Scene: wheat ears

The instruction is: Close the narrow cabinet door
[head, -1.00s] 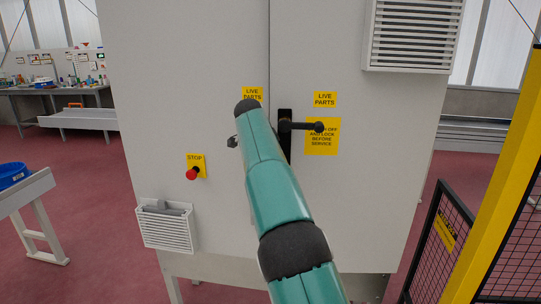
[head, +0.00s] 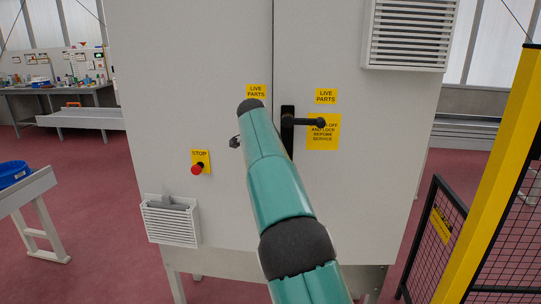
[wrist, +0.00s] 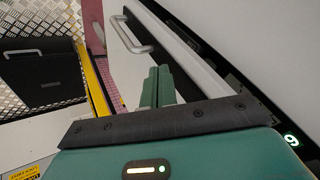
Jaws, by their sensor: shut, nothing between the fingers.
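In the wrist view a narrow pale door panel (wrist: 188,73) with a silver bar handle (wrist: 140,38) runs diagonally. A dark strip lies between it and a larger pale surface; I cannot tell how far the panel stands open. My gripper (wrist: 159,70) has its green fingers together and empty, beside the panel on the handle's side. Contact with the panel cannot be told. In the head view my arm hides the gripper in front of a tall grey cabinet (head: 190,60). The narrow panel cannot be picked out there.
The tall cabinet bears a black lever handle (head: 288,128), a red stop button (head: 196,170) and louvred vents (head: 409,34). A yellow post (head: 497,170) and black mesh guard (head: 440,235) stand at right. A bench with a blue basin (head: 12,173) is at left. Red floor is open between.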

